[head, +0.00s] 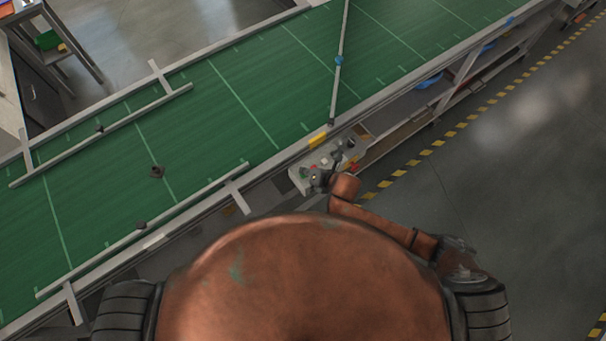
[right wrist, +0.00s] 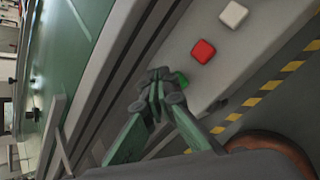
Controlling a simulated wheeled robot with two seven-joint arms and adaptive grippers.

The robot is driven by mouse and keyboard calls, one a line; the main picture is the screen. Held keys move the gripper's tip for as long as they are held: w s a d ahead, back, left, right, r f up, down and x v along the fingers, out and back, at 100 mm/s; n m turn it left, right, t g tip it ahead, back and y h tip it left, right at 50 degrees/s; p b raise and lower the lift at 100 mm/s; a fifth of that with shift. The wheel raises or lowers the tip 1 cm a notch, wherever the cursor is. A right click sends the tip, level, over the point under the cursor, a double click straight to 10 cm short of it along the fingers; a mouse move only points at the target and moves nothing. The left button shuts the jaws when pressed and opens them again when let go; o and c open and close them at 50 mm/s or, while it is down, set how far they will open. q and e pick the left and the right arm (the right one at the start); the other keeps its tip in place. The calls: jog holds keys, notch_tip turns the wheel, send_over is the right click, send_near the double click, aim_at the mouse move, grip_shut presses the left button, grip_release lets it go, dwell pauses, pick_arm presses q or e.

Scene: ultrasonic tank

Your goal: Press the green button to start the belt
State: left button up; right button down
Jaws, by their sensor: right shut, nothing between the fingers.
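The green button (right wrist: 182,79) shows in the right wrist view, partly hidden behind my fingertips. It sits on a pale grey control panel (right wrist: 222,78), in line with a red button (right wrist: 203,51) and a white button (right wrist: 233,14). In the head view the panel (head: 297,174) is fixed at the belt's near side. My right gripper (right wrist: 160,88) is shut and empty, with its tips right beside the green button; I cannot tell whether they touch it. In the head view the right gripper (head: 320,181) is small, over the panel. My left gripper is not in view.
A thin bar (head: 339,65) crosses above the belt. Open floor with yellow-black striping (head: 425,152) lies to the right.

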dwell(0.4)
jog(key=shift+f, duration=0.4)
